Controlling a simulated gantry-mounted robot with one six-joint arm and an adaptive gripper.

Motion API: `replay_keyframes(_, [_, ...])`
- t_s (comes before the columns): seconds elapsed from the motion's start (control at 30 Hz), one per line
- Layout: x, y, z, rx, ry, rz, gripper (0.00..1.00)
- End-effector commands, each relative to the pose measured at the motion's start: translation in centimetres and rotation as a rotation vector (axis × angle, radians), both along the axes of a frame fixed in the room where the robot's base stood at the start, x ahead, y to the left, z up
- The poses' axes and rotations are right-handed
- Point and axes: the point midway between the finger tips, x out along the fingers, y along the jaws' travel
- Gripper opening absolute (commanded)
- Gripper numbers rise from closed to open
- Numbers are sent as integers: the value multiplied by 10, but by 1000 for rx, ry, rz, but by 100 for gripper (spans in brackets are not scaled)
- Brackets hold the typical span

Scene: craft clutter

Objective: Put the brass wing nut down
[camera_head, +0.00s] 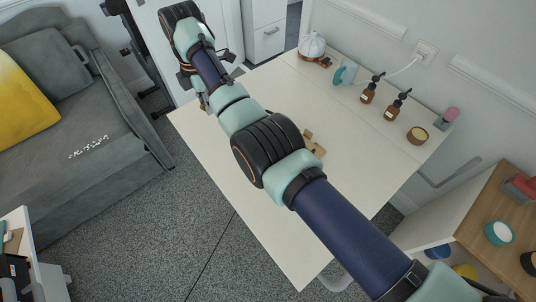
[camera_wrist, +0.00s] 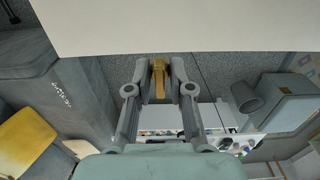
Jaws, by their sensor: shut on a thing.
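The brass wing nut (camera_wrist: 159,78) shows in the wrist view as a small gold-brown piece between the two grey fingers of my gripper (camera_wrist: 160,68). The fingers touch it from both sides and hold it. In the wrist view the white table (camera_wrist: 190,25) fills the top, with its edge just beyond the fingertips; grey floor shows behind the nut. In the head view my arm reaches across the table (camera_head: 205,140) to its far left end. The wing nut cannot be made out there.
Two brown pump bottles (camera_head: 368,90) (camera_head: 396,104), a teal object (camera_head: 345,73), a white round item (camera_head: 312,46) and a brown jar (camera_head: 417,135) stand along the wall side. A wooden piece (camera_head: 314,146) lies partly behind my arm. The table's left front part is clear.

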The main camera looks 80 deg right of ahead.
Motion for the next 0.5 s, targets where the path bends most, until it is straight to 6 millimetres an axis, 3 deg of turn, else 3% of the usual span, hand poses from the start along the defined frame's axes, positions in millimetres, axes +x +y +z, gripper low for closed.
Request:
replay_keyframes(0.33, [0,0,2,1,1,-4,0])
replay_keyframes(0.5, [-1,0,-39,3,3,-4,0])
